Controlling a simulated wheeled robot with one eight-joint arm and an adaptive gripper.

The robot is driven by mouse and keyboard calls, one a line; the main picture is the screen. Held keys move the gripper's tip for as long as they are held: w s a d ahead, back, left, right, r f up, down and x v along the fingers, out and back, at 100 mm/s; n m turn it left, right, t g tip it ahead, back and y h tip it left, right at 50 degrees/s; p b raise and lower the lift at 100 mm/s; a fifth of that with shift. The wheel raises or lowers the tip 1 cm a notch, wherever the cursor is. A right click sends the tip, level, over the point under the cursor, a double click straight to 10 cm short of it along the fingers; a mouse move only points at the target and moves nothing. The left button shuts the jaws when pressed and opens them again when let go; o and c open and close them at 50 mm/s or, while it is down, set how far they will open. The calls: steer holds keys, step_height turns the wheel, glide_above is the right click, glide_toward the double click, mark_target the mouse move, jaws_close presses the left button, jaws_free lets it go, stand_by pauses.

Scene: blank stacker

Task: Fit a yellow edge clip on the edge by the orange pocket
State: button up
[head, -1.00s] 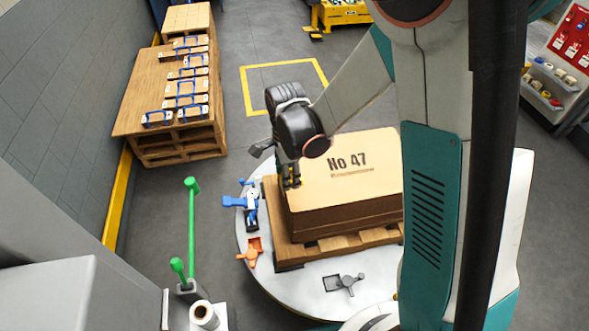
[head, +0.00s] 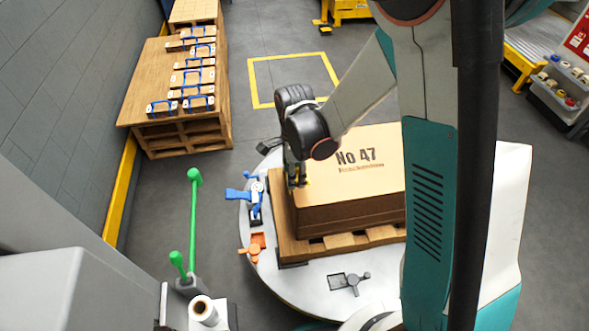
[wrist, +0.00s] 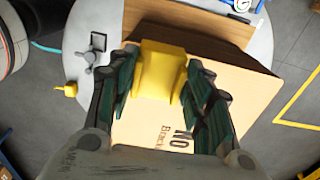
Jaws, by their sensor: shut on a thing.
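A tan carton (head: 352,182) marked "No 47" sits on a wooden pallet (head: 345,242) on a round pale turntable (head: 315,293). The orange pocket (head: 257,240) is on the turntable's left front, beside the pallet's near-left corner. My gripper (head: 297,180) is at the carton's left edge, pointing down. In the wrist view my gripper (wrist: 160,66) is shut on a yellow edge clip (wrist: 162,72), with a dark finger on each side. The clip overlaps the carton top (wrist: 150,128) in that view; whether it touches the carton cannot be told.
A blue fitting (head: 255,197) stands on the turntable left of the carton, and a grey-handled one (head: 350,281) at the front. A wooden stack (head: 170,90) with blue-framed pieces is at the back left.

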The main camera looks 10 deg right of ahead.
mark_target(295, 191)
steer(key=shift+f+b, duration=2.2)
steer(key=shift+f, duration=0.55)
steer(key=shift+f, duration=0.25)
steer(key=o, duration=1)
steer(key=shift+o, duration=0.2)
steer(key=shift+r, duration=0.1)
